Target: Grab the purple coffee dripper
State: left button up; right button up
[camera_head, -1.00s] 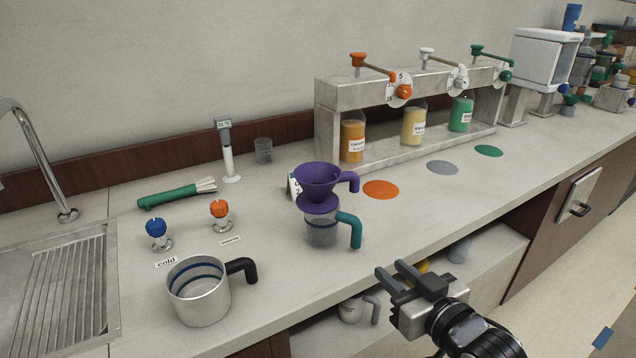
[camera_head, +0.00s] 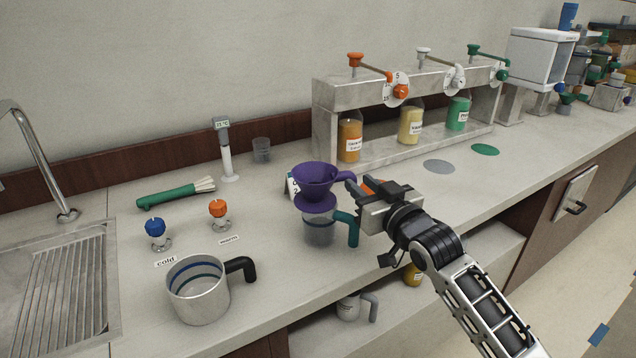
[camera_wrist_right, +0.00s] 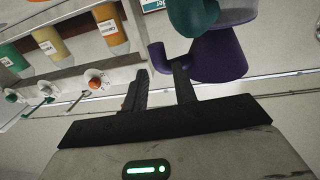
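The purple coffee dripper (camera_head: 318,176) sits upright on a glass server (camera_head: 320,232) with a teal handle, near the counter's front. Its curved purple handle points right, toward my right gripper (camera_head: 357,185). The gripper is open, with its fingertips close to the handle. In the right wrist view, the dripper (camera_wrist_right: 220,57) is at upper right, and its handle end lies near the gap between the two spread fingers (camera_wrist_right: 160,76). I cannot tell whether either finger touches it. My left gripper is not in view.
A steel mug (camera_head: 198,290) with a black handle stands at the front left, near blue and orange knobs. Behind is a dispenser stand (camera_head: 326,125) with several bottles. A sink (camera_head: 60,290) is at left. An open shelf lies below the counter.

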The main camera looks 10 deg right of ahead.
aim_at(355, 178)
jog(key=x, duration=0.4)
jog(key=shift+w+a, duration=0.1)
jog(key=shift+r, duration=0.1)
grip_shut()
